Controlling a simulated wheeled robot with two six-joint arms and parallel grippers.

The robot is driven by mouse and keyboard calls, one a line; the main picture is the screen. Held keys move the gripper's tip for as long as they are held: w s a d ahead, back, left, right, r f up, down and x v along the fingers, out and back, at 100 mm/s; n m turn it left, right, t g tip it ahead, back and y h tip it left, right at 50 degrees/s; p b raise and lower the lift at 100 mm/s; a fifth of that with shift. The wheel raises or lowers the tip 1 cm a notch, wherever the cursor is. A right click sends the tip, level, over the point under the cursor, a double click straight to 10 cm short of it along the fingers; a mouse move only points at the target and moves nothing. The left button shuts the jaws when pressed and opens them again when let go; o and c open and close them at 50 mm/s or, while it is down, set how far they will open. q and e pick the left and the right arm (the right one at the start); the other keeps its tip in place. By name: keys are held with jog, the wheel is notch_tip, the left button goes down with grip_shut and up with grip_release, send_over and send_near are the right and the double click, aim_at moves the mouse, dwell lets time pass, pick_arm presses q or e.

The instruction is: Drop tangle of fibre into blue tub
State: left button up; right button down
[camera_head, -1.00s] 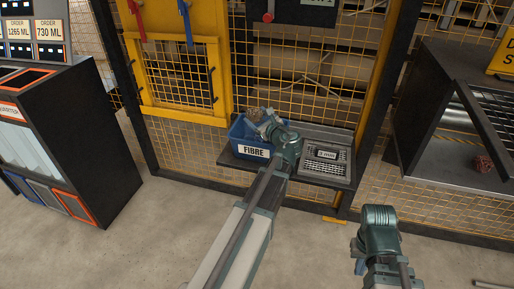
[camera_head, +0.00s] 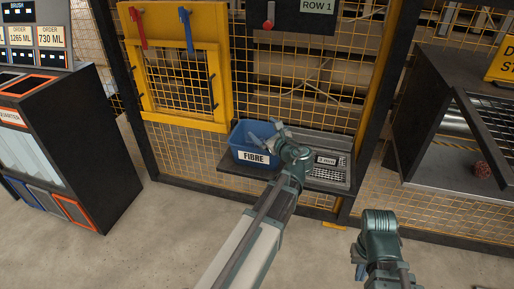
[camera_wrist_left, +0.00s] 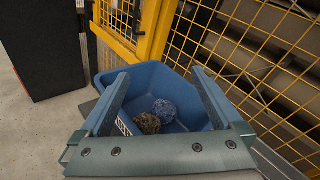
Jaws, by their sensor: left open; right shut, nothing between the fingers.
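The blue tub (camera_head: 241,153) with a FIBRE label stands on a dark shelf against the yellow mesh fence. In the left wrist view, the tub (camera_wrist_left: 113,73) holds a brown tangle of fibre (camera_wrist_left: 147,123) and a blue-grey tangle (camera_wrist_left: 164,110) side by side. My left gripper (camera_head: 272,132) is at the right side of the tub's opening. It is open and empty, with its fingers (camera_wrist_left: 160,82) spread above the tub in the wrist view. My right gripper (camera_head: 358,271) is low at the right, shut and empty, apart from everything.
A dark cabinet (camera_head: 450,185) at the right holds a reddish-brown tangle (camera_head: 482,169). A black bin unit (camera_head: 105,150) stands at the left. The floor between is clear.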

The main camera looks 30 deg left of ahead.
pick_arm(q)
jog(key=v, duration=0.8)
jog(key=shift+d+p, duration=0.25)
jog(key=shift+p, duration=0.2)
jog(key=shift+s, duration=0.15)
jog(key=s+d+r+n+g+h+p, duration=0.3)
jog(key=s+d+n+h+p, duration=0.3)
jog(key=d+p, duration=0.6)
jog(key=s+d+r+n+g+h+p, duration=0.3)
jog(key=s+d+n+g+h+p, duration=0.3)
jog(key=s+d+n+p, duration=0.4)
jog(key=s+d+p, duration=0.2)
jog(key=s+p, duration=0.1)
jog(key=shift+d+r+n+h, duration=0.2)
jog(key=shift+r+n+h, duration=0.1)
jog(key=shift+n, duration=0.1)
